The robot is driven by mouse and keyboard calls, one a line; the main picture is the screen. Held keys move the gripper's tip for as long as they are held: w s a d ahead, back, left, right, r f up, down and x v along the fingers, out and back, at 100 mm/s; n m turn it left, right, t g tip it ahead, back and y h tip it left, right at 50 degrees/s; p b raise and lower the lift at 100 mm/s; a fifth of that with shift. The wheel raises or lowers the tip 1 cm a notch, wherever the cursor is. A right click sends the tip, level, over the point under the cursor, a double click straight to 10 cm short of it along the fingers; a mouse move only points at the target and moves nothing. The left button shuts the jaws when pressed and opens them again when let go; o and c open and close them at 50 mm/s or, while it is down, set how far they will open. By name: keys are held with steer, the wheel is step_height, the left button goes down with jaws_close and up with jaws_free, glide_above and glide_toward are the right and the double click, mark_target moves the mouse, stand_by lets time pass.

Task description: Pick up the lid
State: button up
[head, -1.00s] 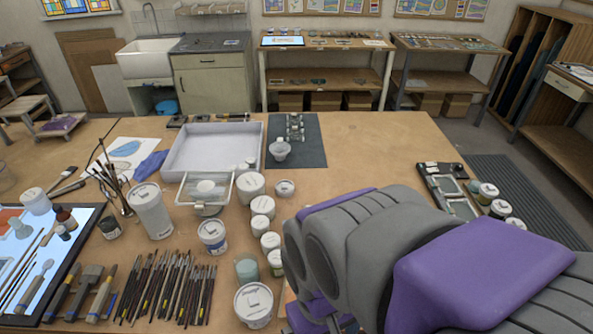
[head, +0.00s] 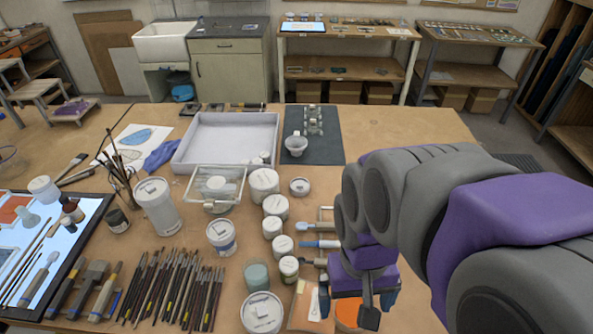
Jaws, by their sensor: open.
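My gripper (head: 357,301) points down over the front part of the wooden table, right of the white jars. Its two fingers are apart. An orange, round thing (head: 346,312) lies low under the gripper, partly hidden by it; I cannot tell whether it is a loose lid or a jar top. Several white jars with pale lids stand to the left, such as a large front jar (head: 262,313) and a blue-labelled jar (head: 221,237). I see nothing held between the fingers.
Brushes (head: 175,285) lie in the front middle. A white tray (head: 228,122) and a dark mat (head: 327,150) are at the back. Tools (head: 318,244) lie beside the jars, close to my arm. The table's right part is largely bare.

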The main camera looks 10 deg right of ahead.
steer(key=w+r+m, duration=0.2)
steer(key=w+r, duration=0.2)
steer(key=w, duration=0.8)
steer(key=m+t+p, duration=0.2)
steer(key=m+p, duration=0.1)
steer(key=m, duration=0.7)
glide_above(302, 182)
steer(key=f, duration=2.1)
steer(key=shift+s+a, duration=0.2)
steer(key=shift+s, duration=0.1)
steer(key=shift+w+d+f+b, duration=0.1)
steer(key=shift+w+f+b, duration=0.1)
steer(key=shift+f, duration=1.15)
steer(key=shift+w+d+f+b, duration=0.1)
steer(key=shift+w+f+b, duration=0.05)
steer(key=shift+f, duration=1.15)
steer(key=shift+r, duration=0.1)
